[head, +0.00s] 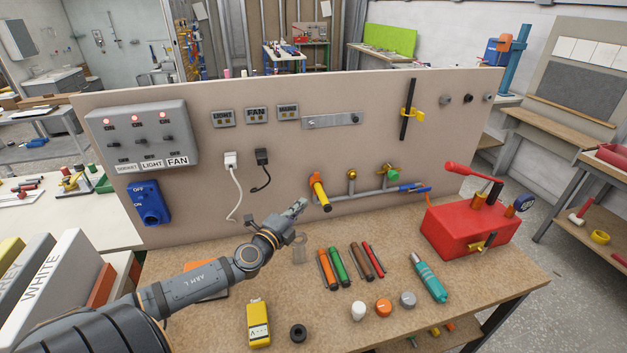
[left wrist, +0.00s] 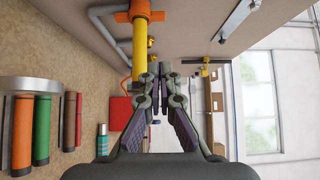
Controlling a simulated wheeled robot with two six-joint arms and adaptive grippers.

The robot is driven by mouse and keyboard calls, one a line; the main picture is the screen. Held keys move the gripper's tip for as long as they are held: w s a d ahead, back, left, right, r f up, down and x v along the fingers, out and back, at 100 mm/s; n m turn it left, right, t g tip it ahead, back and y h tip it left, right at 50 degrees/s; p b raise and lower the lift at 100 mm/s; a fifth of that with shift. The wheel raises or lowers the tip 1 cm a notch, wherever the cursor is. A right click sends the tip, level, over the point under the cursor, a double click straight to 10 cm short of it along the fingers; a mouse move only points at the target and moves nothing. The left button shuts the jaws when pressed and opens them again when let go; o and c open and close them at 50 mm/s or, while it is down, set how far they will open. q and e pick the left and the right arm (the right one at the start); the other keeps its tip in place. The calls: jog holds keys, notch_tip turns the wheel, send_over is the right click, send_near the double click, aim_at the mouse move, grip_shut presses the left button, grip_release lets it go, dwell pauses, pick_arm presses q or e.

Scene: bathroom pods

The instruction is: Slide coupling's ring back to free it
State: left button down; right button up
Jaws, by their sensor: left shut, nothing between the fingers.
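A grey pipe (head: 345,197) runs low along the front of the beige panel. At its right end is a blue coupling (head: 412,187) with an orange piece beyond it; its ring is too small to make out. At the pipe's left end is an orange fitting with a yellow handle (head: 321,194); the handle also shows in the left wrist view (left wrist: 139,48). My left gripper (head: 301,206) is shut and empty, just left of the yellow handle and apart from the coupling. Its fingers (left wrist: 158,70) point along the panel. My right gripper is out of view.
A red tank (head: 468,228) stands right of the coupling. Several coloured rods, knobs and a teal tool (head: 428,279) lie on the bench below.

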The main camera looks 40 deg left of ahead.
pick_arm(q)
jog(key=p, duration=0.3)
send_near(315, 175)
jog(key=w+d, duration=0.2)
jog(key=d, duration=0.2)
jog(key=w+a+b, duration=0.1)
jog(key=w+a, duration=0.2)
jog(key=w, duration=0.2)
jog(key=shift+a+f, duration=0.2)
jog(key=shift+w+a+b, duration=0.55)
jog(key=shift+a, duration=0.1)
jog(key=shift+a+r, duration=0.1)
jog(key=shift+r, duration=0.15)
